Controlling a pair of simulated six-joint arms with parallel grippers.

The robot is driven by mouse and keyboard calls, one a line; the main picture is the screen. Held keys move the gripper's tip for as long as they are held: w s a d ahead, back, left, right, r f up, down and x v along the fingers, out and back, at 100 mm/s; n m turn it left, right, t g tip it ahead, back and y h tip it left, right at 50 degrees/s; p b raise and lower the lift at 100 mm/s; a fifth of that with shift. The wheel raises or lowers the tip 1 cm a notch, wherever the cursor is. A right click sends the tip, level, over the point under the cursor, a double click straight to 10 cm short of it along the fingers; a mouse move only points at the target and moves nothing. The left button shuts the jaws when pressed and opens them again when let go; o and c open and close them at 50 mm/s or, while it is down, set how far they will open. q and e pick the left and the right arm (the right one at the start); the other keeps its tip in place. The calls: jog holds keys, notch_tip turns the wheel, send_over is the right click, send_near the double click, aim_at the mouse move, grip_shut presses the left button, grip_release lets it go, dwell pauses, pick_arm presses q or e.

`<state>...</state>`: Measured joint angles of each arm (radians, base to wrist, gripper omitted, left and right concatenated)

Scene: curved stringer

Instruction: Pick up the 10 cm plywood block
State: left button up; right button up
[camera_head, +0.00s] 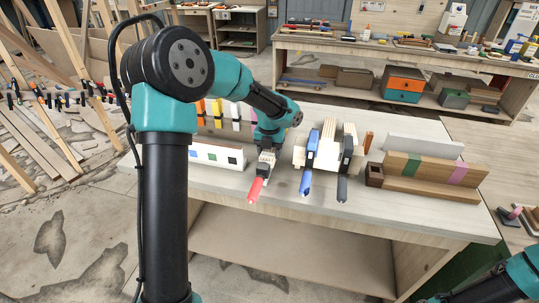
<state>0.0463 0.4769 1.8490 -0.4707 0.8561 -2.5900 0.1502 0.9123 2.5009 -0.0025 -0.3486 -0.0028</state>
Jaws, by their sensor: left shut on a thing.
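My left gripper (265,165) is over the middle of the workbench. It is shut on a small pale piece with a red handle (257,190) that points toward the front edge; the jaws hide much of it, and I cannot tell whether this is a block or a clamp. Just right of it, several pale wood blocks (328,132) stand among a blue-handled clamp (306,183) and a black-handled clamp (343,186). No size marks are legible, so I cannot tell which block is 10 cm. My right arm shows at the lower right corner; its gripper is out of view.
A white strip with coloured squares (218,155) lies left of the gripper. Yellow and orange clamps (216,112) stand behind. Brown wood pieces with green and pink bands (432,170) and a white bar (423,146) lie to the right. The workbench's front strip (400,215) is clear.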

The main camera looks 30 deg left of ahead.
pick_arm(q)
jog(key=c, duration=0.4)
jog(key=shift+r, duration=0.1)
notch_tip(320, 180, up, 10)
jog(key=shift+f, duration=0.1)
dwell(0.4)
